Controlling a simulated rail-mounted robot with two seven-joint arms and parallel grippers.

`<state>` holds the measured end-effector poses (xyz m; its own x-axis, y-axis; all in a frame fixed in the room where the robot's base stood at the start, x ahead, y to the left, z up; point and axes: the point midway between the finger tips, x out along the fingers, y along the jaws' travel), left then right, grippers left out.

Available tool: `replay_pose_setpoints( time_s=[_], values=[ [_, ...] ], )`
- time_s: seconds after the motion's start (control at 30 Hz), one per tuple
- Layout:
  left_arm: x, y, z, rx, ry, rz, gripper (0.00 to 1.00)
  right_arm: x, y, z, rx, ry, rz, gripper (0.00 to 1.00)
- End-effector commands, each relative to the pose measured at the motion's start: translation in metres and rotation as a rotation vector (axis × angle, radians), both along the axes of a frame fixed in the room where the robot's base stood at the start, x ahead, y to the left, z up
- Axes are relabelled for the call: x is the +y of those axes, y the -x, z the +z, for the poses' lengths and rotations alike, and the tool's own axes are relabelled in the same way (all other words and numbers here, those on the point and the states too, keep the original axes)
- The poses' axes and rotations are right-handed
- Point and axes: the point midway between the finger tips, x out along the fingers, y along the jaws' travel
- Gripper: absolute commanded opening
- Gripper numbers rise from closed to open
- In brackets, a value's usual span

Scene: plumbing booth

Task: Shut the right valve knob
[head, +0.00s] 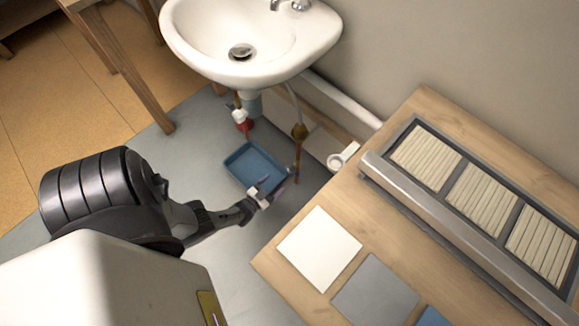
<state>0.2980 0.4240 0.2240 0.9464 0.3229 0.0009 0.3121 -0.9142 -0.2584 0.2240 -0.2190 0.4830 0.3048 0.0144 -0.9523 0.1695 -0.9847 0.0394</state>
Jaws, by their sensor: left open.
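Under the white sink (250,62), a brass-brown valve fitting (300,131) sits on the right supply line, above a copper pipe (297,160). I cannot make out its knob or how it is turned. On the left line is a red valve knob (241,117) below a white fitting. My left gripper (276,186) reaches in low from the left. It is open and empty, over the right edge of the blue tray (240,164). In the picture it is below and left of the right valve, apart from it. My right gripper is out of view.
A wooden table (300,285) with white and grey sheets and a slatted metal-framed rack (465,195) fills the right side. A white pipe (340,100) runs along the wall. A wooden stool leg (150,95) stands at left. Grey floor is clear around the tray.

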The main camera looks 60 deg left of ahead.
Motion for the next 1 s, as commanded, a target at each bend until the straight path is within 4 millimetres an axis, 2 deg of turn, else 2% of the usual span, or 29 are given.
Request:
replay_pose_setpoints(
  time_s=[0.03,0.2,0.5,0.7,1.0],
  values=[
    [0.004,-0.011,-0.002,-0.003,-0.001,-0.001,0.69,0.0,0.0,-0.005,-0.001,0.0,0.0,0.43],
    [0.014,-0.042,-0.002,-0.003,-0.001,-0.001,0.69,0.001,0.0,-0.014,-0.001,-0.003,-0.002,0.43],
    [0.028,-0.081,-0.002,0.0,-0.001,-0.001,0.69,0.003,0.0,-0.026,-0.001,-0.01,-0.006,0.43],
    [0.031,-0.092,-0.001,0.0,0.0,-0.001,0.69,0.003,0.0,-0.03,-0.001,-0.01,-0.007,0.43],
    [0.032,-0.095,0.0,0.001,0.0,-0.001,0.69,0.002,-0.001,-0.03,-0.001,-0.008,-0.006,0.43]
  ],
)
